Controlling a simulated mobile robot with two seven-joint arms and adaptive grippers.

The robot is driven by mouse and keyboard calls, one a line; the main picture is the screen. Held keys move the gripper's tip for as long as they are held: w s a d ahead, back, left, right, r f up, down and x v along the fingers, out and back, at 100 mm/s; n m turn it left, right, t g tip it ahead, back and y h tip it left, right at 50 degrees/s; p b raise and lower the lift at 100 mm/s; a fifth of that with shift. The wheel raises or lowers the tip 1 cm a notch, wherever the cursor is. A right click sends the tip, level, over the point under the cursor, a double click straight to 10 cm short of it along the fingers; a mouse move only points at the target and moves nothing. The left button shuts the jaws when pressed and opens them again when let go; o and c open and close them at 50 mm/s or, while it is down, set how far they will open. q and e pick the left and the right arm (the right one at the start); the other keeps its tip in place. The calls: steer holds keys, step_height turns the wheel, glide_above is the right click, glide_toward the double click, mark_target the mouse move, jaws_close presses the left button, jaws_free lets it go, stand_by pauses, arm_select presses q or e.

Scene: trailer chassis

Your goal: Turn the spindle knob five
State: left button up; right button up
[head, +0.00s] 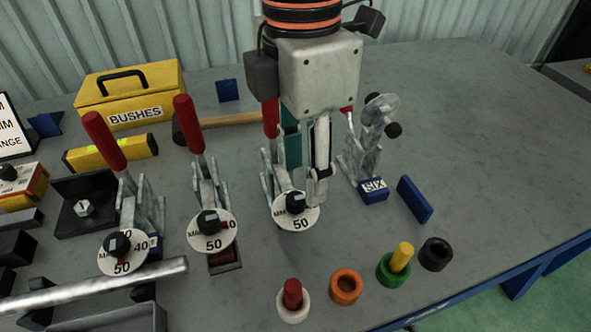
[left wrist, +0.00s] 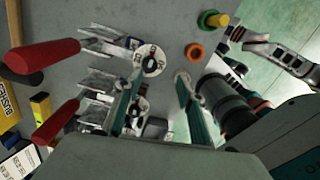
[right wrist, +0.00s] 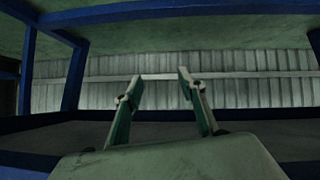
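Several toggle clamps stand in a row, each with a white dial and a black knob. No clamp label reading five is visible. The third dial from the left (head: 298,220), marked 50, has a black knob (head: 296,202). My left gripper (head: 308,185) points down close behind this knob. In the left wrist view the left gripper (left wrist: 158,74) is open, and a dial (left wrist: 152,60) shows near its fingertips. I cannot tell whether they touch the knob. My right gripper (right wrist: 157,77) is open and empty, away from the clamps.
Other dials (head: 212,238) (head: 122,262) stand to the left, with upright red handles (head: 188,125). A clamp by a block marked SIX (head: 373,190) is at right. Bushings (head: 346,287) stand in front. A yellow BUSHES box (head: 130,95) is behind. The table's right side is clear.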

mark_target(295, 198)
arm_select(q)
steer(key=shift+w+a+r, duration=0.1)
steer(key=shift+w+a, duration=0.3)
steer(key=shift+w, duration=0.2)
steer(key=shift+w+a+y, duration=0.15)
steer(key=shift+y, duration=0.15)
step_height(295, 198, down, 8)
steer(key=shift+r+b, duration=0.25)
steer(key=shift+b, duration=0.7)
steer(key=shift+c, duration=0.3)
jaws_close()
